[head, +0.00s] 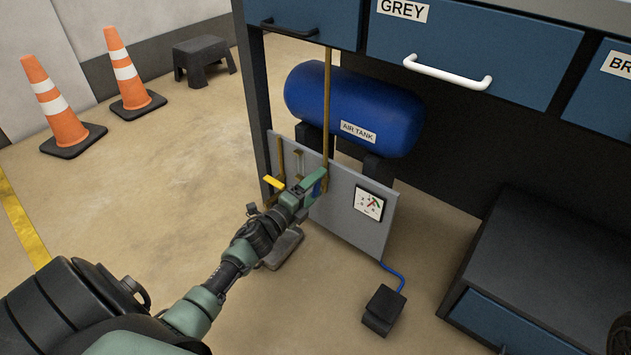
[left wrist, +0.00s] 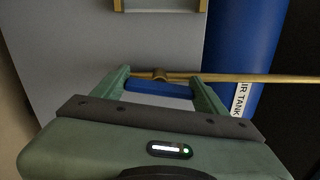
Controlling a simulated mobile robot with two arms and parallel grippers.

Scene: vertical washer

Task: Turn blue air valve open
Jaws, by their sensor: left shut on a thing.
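The blue air valve (head: 317,188) is on a brass pipe (head: 327,110) in front of a grey panel (head: 345,218) under the workbench. Its blue handle (left wrist: 158,87) also shows in the left wrist view, lying along the brass pipe (left wrist: 260,78). My left gripper (head: 312,184) reaches in from the lower left and hides part of the handle in the head view. In the left wrist view the green fingers of the left gripper (left wrist: 163,82) stand at the two ends of the blue handle, shut on it. My right gripper is not in view.
A blue air tank (head: 355,108) sits behind the panel. A yellow valve handle (head: 273,183) is left of my gripper. A gauge (head: 369,203) is on the panel. A black pedal (head: 383,310) lies on the floor. Two cones (head: 127,75) stand at left; the floor between is clear.

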